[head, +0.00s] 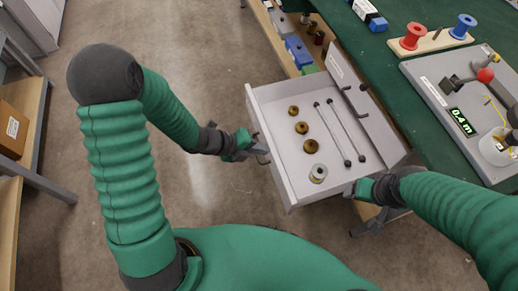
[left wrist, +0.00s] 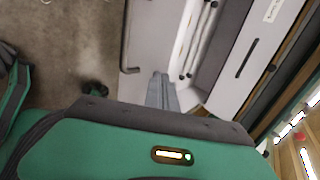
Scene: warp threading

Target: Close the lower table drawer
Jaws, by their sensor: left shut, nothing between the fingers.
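The lower drawer (head: 272,172) is pulled out from under the green-topped table, a pale grey tray.
Above the open drawer is a grey panel with a dark handle (head: 356,103). The green tabletop (head: 390,60) holds red (head: 413,36) and blue (head: 464,25) spools and a grey device (head: 462,108). A shelf (head: 22,125) stands at left. Floor between is clear.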

